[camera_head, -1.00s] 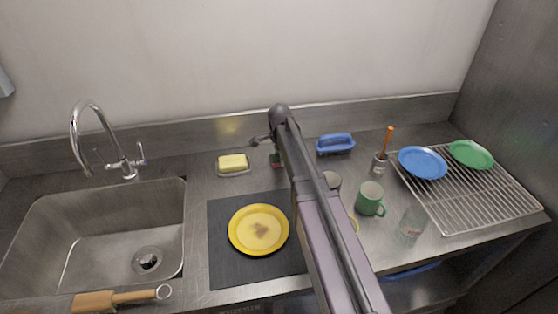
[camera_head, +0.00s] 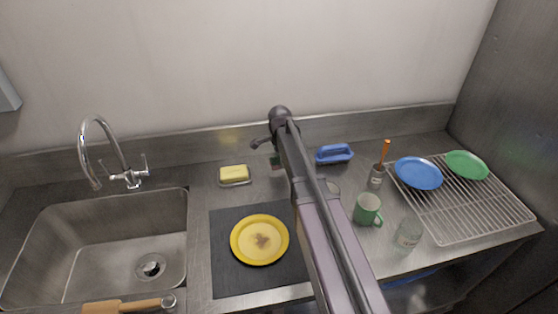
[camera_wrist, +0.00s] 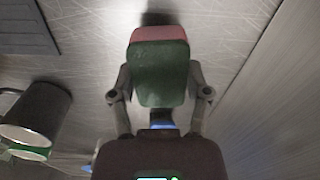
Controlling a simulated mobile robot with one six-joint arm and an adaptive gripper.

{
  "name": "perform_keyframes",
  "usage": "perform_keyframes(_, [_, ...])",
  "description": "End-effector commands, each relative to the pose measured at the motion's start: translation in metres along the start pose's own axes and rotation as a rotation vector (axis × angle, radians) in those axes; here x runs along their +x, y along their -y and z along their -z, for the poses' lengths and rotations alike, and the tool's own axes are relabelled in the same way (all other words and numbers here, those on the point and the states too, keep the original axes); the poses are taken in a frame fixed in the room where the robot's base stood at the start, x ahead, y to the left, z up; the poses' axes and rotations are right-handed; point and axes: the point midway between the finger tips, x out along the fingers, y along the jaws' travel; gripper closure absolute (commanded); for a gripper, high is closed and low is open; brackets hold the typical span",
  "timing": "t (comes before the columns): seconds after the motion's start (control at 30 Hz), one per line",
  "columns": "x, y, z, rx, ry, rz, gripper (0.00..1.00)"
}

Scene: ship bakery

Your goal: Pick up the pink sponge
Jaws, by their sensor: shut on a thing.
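The pink sponge (camera_wrist: 158,35) shows in the wrist view as a block with a pink strip at the top and a larger dark green face. My gripper (camera_wrist: 160,92) has one finger on each side of it and is shut on it. In the head view a small bit of the sponge (camera_head: 275,161) shows left of my arm, near the back of the counter. My arm hides the rest of it and most of the gripper. The gap between sponge and counter is hard to judge.
A yellow sponge-like block on a dish (camera_head: 234,183) is to the left. A yellow plate (camera_head: 240,252) lies on a dark mat (camera_head: 225,280). A blue brush (camera_head: 334,154), green mug (camera_head: 367,210), glass (camera_head: 408,233) and wire rack (camera_head: 450,220) with plates are to the right.

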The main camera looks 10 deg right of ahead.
Motion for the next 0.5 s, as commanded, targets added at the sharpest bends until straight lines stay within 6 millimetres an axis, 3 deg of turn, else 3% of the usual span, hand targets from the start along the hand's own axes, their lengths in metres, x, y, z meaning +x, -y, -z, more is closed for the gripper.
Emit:
perform_keyframes(0.1, [-0.019,0.000,0.000,0.000,0.000,0.000,0.51])
perform_keyframes(0.5, [-0.052,0.000,0.000,0.001,0.000,0.000,0.51])
